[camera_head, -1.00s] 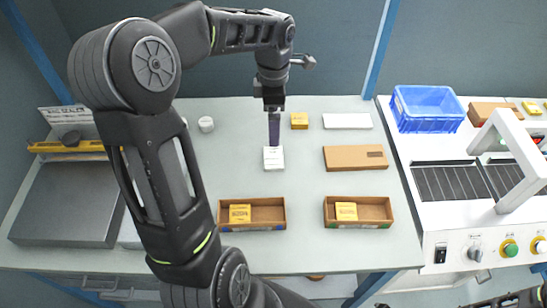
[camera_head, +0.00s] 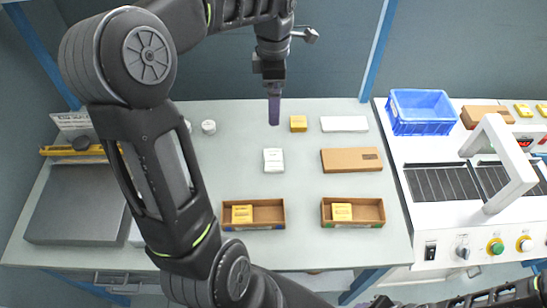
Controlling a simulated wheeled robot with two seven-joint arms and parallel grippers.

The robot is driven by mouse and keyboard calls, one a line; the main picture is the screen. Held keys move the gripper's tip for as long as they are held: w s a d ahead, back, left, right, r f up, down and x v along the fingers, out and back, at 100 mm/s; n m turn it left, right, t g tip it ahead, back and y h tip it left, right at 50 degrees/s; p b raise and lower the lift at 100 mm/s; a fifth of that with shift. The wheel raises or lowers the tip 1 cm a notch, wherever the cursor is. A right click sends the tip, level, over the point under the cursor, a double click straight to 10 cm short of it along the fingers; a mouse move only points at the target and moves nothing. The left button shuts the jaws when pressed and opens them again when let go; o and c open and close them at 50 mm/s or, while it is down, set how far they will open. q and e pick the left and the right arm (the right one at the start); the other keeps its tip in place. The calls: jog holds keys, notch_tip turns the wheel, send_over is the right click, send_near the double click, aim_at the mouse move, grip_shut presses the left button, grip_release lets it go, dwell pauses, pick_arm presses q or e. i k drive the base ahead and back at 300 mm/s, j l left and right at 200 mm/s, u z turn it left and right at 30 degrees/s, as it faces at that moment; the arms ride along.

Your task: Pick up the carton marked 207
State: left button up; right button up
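A small white carton (camera_head: 273,160) stands in the middle of the grey bench, with small print I cannot read. My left gripper (camera_head: 273,118), with purple fingers, is above and behind it, clear of it. The fingers line up in this view, so their gap is hidden. Small yellow cartons stand at the back (camera_head: 298,123), in the left open brown box (camera_head: 262,228) as a yellow carton (camera_head: 241,214), and in the right open brown box (camera_head: 370,222) as another (camera_head: 341,211). I cannot read 207 on any carton.
A flat white box (camera_head: 344,124) and a flat brown box (camera_head: 351,160) lie at the right. A blue crate (camera_head: 424,112) stands on the white machine (camera_head: 450,215). A white cylinder (camera_head: 208,127) stands at the back left; a grey slab (camera_head: 75,205) lies left.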

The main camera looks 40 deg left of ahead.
aim_at(367, 213)
jog(key=k+l, duration=0.75)
jog(key=l, duration=0.25)
